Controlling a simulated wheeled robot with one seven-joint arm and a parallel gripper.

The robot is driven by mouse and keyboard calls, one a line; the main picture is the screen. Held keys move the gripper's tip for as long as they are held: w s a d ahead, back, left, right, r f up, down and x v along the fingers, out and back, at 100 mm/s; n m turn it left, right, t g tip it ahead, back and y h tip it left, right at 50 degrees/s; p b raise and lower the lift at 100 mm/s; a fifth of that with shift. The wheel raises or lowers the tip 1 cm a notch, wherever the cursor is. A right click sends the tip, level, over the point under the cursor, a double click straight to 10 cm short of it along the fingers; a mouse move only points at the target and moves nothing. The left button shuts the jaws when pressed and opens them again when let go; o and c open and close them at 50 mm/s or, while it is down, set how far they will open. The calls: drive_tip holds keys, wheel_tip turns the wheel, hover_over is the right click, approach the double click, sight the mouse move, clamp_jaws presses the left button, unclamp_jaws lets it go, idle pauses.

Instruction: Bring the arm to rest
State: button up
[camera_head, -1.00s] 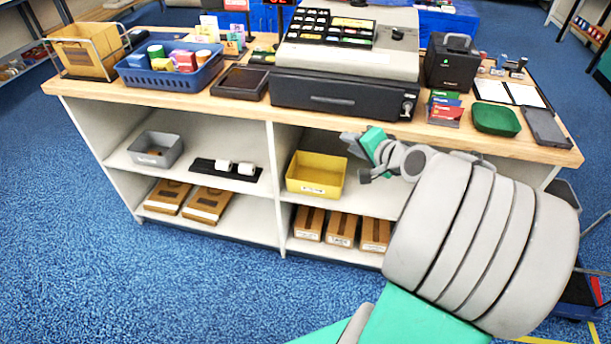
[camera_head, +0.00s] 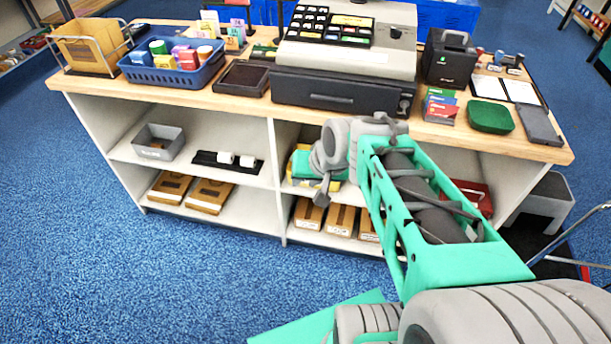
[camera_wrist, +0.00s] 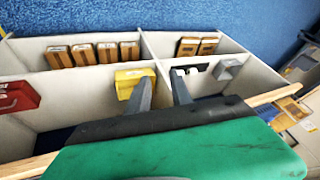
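My gripper (camera_head: 314,180) is in front of the counter's open shelves, near the middle divider, with my arm reaching in from the lower right. In the wrist view its two fingers (camera_wrist: 160,78) stand apart with nothing between them, so it is open and empty. The yellow bin (camera_wrist: 128,74) on the upper shelf lies behind one finger in that view. In the head view my gripper and wrist cover most of the bin.
The wooden counter top (camera_head: 235,108) carries a blue basket (camera_head: 140,75), a cash register (camera_head: 335,90) and a green tray (camera_head: 490,117). Shelves below hold a grey bin (camera_head: 158,143), cartons (camera_head: 340,219) and a red box (camera_head: 473,197). Blue floor (camera_head: 150,270) at left is clear.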

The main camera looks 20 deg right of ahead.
idle(0.3)
drive_tip(key=s+d+f+g+h+p, duration=0.1)
drive_tip(key=s+g, duration=0.1)
drive_tip(key=s, duration=0.3)
drive_tip(key=s+d+f+g+h, duration=0.1)
drive_tip(key=s+d+g, duration=0.1)
drive_tip(key=s, duration=0.2)
drive_tip(key=a+r+n+t+p, duration=0.1)
drive_tip(key=a+r+n, duration=0.2)
drive_tip(key=a+r, duration=0.2)
drive_tip(key=shift+w+a+y+p, duration=0.3)
drive_tip(key=shift+w+a+p, duration=0.05)
drive_tip(key=shift+a, duration=0.6)
